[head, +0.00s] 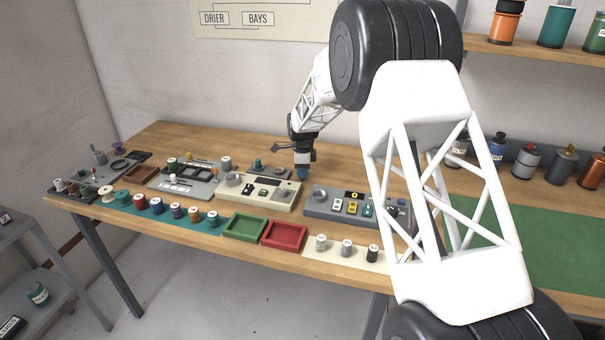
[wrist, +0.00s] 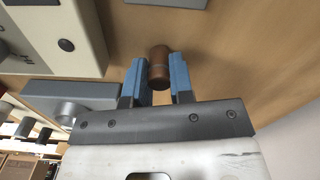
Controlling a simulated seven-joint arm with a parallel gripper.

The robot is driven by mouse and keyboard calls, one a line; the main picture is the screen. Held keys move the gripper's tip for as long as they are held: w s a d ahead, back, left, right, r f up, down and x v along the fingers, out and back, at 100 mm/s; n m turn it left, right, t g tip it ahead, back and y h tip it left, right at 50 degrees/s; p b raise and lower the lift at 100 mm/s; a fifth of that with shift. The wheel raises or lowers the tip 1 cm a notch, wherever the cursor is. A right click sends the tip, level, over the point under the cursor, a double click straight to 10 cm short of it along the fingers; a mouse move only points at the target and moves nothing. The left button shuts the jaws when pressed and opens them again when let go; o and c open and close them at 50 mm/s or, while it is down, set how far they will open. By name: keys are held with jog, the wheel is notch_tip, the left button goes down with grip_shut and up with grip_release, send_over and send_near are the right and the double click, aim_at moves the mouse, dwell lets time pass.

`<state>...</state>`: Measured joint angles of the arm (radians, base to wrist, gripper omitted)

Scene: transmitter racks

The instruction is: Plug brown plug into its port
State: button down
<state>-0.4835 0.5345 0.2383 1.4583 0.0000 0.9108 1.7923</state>
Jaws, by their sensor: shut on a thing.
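The brown plug (wrist: 159,66) is a short brown cylinder with a thin lighter band. In the wrist view it sits between the two blue fingers of my gripper (wrist: 160,82), which is shut on it. In the head view my gripper (head: 303,173) points down over the bench, behind the gap between a cream panel (head: 283,204) and a grey panel (head: 318,209). The plug is too small or hidden to make out in the head view. I cannot tell which port belongs to the brown plug.
The cream panel also shows upper left in the wrist view (wrist: 85,22), beside a grey box (wrist: 60,92). A green tray (head: 245,238) and a red tray (head: 284,246) lie at the bench front. Several coloured spools line the teal mat (head: 185,230). Bare wood surrounds the plug.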

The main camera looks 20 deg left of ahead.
jog(key=shift+r, duration=4.95)
jog(key=a+r, duration=0.1)
jog(key=a, duration=0.8)
jog(key=shift+r, duration=0.35)
jog(key=shift+f, duration=3.15)
jog(key=shift+f, duration=0.1)
jog(key=shift+f, duration=1.75)
jog(key=shift+f, duration=0.1)
